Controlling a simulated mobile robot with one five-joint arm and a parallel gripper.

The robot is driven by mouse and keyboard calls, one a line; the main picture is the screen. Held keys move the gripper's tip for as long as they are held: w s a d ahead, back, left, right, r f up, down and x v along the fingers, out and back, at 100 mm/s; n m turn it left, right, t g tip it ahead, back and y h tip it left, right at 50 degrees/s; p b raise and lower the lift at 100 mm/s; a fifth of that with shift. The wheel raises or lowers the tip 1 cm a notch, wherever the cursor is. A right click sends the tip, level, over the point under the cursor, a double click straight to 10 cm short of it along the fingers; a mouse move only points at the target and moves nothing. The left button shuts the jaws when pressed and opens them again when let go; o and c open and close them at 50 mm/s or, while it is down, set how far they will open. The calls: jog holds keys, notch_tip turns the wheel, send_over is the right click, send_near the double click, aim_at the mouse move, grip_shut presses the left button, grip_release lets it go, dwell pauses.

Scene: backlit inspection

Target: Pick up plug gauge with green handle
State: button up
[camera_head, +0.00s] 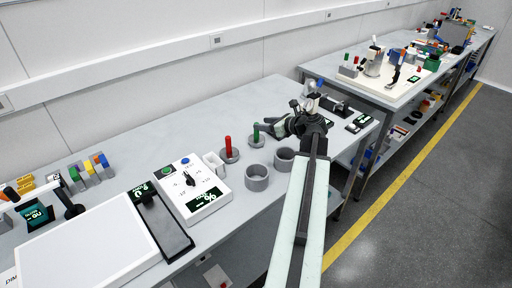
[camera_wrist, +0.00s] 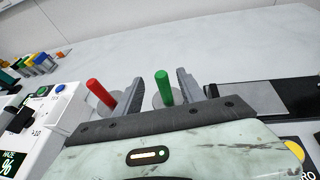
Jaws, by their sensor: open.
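The plug gauge with a green handle (camera_head: 256,132) stands upright in a grey round base on the bench. My gripper (camera_head: 281,118) is open and empty, just right of it in the head view. In the wrist view the green handle (camera_wrist: 163,88) shows between my two fingers, nearer the right one, with its lower part hidden by my gripper body. I cannot tell how far ahead it is. A plug gauge with a red handle (camera_head: 228,147) stands to its left; in the wrist view the red handle (camera_wrist: 101,94) is outside my left finger.
Two grey cups (camera_head: 257,177) stand in front of the gauges. A white control box (camera_head: 196,188) with knob and buttons is to the left, beside a black device (camera_head: 160,222) and a white light panel (camera_head: 85,250). Dark devices (camera_head: 343,108) lie right of my gripper. The bench behind is clear.

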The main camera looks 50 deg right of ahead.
aim_at(252, 135)
jog(key=shift+f, duration=0.7)
jog(key=b+x, duration=0.3)
jog(key=x, duration=0.4)
jog(key=shift+w+d+f+b, duration=0.1)
jog(key=shift+w+f+b, duration=0.2)
jog(key=shift+f+b, duration=0.05)
jog(key=shift+r, duration=0.1)
grip_shut()
